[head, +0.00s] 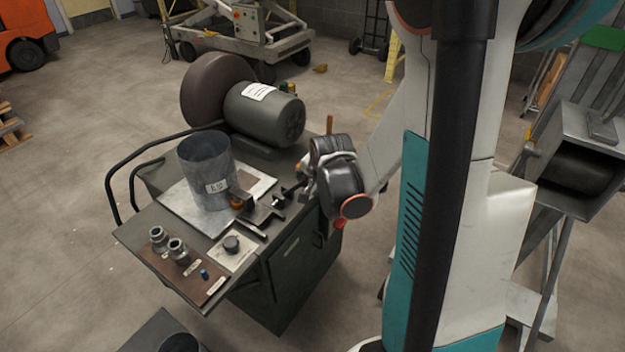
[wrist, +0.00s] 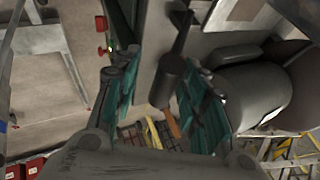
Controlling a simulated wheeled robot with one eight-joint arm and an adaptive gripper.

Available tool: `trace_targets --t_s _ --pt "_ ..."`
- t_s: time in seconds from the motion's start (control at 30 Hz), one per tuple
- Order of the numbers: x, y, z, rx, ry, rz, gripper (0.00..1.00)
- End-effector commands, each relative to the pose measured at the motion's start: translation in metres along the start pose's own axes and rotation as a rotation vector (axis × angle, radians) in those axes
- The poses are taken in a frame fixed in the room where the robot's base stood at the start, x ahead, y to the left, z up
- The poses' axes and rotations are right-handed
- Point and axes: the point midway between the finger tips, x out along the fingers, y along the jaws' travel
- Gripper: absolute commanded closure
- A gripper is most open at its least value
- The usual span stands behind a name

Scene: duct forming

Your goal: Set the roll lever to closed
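A dark lever (wrist: 180,42) with a thick cylindrical grip (wrist: 168,80) shows in the wrist view. I take it to be the roll lever; no label on it is readable. My gripper (wrist: 157,72) is open, with its teal fingers on either side of the grip. In the head view my gripper (head: 312,186) is at the right edge of the workbench cart (head: 290,255), beside a black clamp-like fitting (head: 264,214). There my wrist hides most of the lever, and its set position cannot be told.
A grey metal cylinder (head: 206,165) stands on a plate on the cart, left of my gripper. A large motor (head: 265,112) with a brown disc sits behind. Small metal fittings (head: 178,250) and a knob panel (head: 232,246) are in front.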

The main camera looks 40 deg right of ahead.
Motion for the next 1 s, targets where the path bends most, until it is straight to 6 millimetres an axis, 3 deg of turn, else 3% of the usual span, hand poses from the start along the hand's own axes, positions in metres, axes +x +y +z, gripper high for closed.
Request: trace_targets --t_s 0.6,1.0 --pt "-0.059 0.001 0.000 0.000 0.000 0.001 0.60" --pt "-0.074 0.001 0.000 0.000 0.000 0.002 0.60"
